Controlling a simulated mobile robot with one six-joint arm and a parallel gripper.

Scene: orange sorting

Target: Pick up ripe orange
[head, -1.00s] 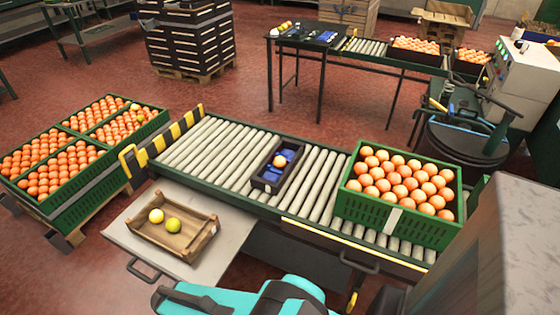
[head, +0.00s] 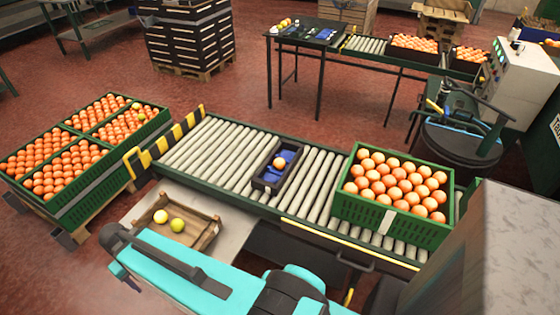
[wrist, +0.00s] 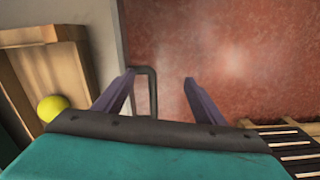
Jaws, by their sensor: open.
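A single ripe orange (head: 279,163) lies in a small black tray (head: 268,184) with blue lining on the roller conveyor. A green crate (head: 385,225) full of oranges stands at the conveyor's right end. A wooden crate (head: 208,236) on a side table holds a yellow fruit (head: 161,216) and a yellow-green fruit (head: 177,225). My gripper (wrist: 159,82) is open and empty in the wrist view, over the table's handle and the red floor. One yellowish fruit (wrist: 52,107) shows left of it. The head view shows my arm in front of the table, its fingers partly hidden.
The side table's bare metal top (head: 232,240) surrounds the wooden crate, with its handle (wrist: 148,92) in the wrist view. A large green bin of oranges (head: 95,180) stands left of the yellow-black barrier (head: 165,143). The conveyor's left rollers (head: 215,150) are clear.

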